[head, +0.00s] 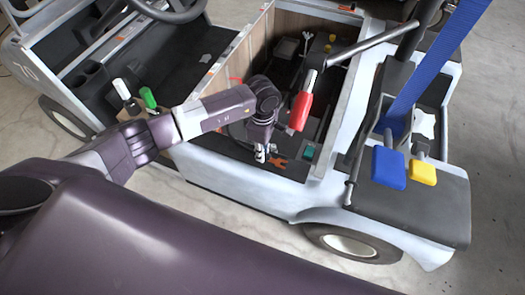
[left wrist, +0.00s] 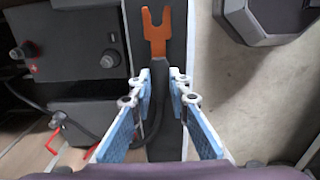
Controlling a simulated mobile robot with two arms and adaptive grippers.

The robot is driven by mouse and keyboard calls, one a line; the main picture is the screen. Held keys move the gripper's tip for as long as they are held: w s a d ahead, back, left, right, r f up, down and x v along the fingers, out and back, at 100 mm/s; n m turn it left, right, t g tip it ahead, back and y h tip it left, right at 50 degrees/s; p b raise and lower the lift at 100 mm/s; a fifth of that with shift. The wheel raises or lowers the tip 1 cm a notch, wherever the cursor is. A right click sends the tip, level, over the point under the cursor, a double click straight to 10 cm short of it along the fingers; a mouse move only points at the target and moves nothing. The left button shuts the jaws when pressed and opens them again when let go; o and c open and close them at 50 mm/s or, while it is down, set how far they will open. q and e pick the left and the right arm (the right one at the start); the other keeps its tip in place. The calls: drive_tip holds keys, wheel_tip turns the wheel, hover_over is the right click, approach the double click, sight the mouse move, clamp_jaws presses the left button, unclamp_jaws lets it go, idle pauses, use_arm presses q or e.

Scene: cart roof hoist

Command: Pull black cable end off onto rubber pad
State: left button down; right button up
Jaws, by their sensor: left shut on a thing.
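My left gripper (head: 262,152) reaches down inside the open compartment of the white cart. The black cable (left wrist: 153,120) shows as a dark curve by the fingers. A dark strip (left wrist: 177,70), which may be the rubber pad, runs beneath the fingertips. The black battery (left wrist: 75,40) with metal terminals lies left of the fingers. My right gripper is in neither view.
An orange forked tool (left wrist: 157,40) lies on the dark strip just beyond the fingertips; it also shows in the head view (head: 279,154). A red-handled lever (head: 301,110) stands close right of my left gripper. A blue strap (head: 437,60) hangs farther right.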

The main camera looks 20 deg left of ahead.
use_arm(q)
drive_tip(key=shift+f, duration=0.15)
drive_tip(key=c, duration=1.7)
unclamp_jaws()
drive_tip(key=shift+c, duration=0.2)
